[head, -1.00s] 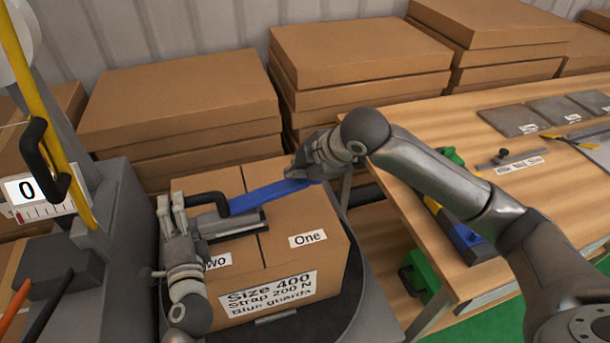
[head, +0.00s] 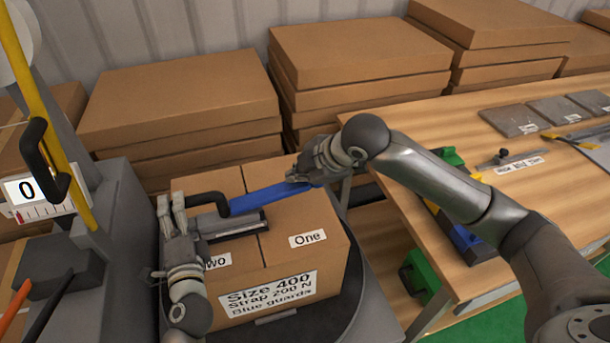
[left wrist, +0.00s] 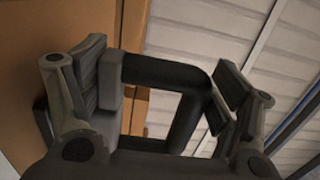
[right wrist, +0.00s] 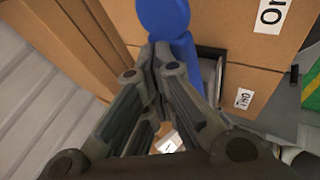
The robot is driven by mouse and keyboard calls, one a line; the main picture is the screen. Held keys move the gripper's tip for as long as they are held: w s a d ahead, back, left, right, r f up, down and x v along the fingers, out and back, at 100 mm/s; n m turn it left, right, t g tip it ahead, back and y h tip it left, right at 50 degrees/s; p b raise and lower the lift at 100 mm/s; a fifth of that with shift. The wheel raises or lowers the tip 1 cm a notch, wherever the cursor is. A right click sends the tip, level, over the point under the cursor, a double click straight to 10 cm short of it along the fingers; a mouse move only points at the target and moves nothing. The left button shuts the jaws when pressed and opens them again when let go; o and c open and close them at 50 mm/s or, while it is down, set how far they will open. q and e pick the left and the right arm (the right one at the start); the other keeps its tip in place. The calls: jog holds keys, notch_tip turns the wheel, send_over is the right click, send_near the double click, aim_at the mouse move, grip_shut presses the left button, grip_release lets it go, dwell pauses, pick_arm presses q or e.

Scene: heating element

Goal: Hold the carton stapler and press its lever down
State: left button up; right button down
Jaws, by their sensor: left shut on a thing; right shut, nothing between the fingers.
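The carton stapler lies on top of a closed carton (head: 290,270). It has a grey body (head: 235,224), a black handle (head: 207,197) and a blue lever (head: 262,198) reaching to the right. My left gripper (head: 178,215) is at the stapler's left end, shut on the stapler; its fingers sit around the black handle (left wrist: 165,72) in the left wrist view. My right gripper (head: 297,174) is shut and empty at the lever's far end. In the right wrist view its fingertips (right wrist: 160,55) are right by the blue lever (right wrist: 170,18); whether they touch it is unclear.
The carton stands on a dark round turntable (head: 345,318). A post with a scale display (head: 28,190) is at the left. Stacked flat cartons (head: 360,55) line the back. A wooden workbench (head: 420,130) with tools is at the right, under my right arm.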

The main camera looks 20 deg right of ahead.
jog(key=shift+d+f, duration=0.25)
jog(key=shift+f, duration=0.3)
jog(key=shift+d+f, duration=0.2)
jog(key=shift+f, duration=0.35)
dwell(1.0)
jog(key=shift+a+r, duration=0.2)
jog(key=shift+r, duration=0.95)
jog(key=shift+a+r, duration=0.2)
jog(key=shift+r, duration=0.95)
jog(key=shift+a+r, duration=0.15)
jog(key=shift+a, duration=0.1)
jog(key=shift+a+r, duration=0.2)
jog(key=shift+r, duration=0.6)
jog(key=shift+a+r, duration=0.25)
jog(key=shift+r, duration=0.6)
jog(key=shift+a+r, duration=0.2)
jog(key=shift+r, duration=0.6)
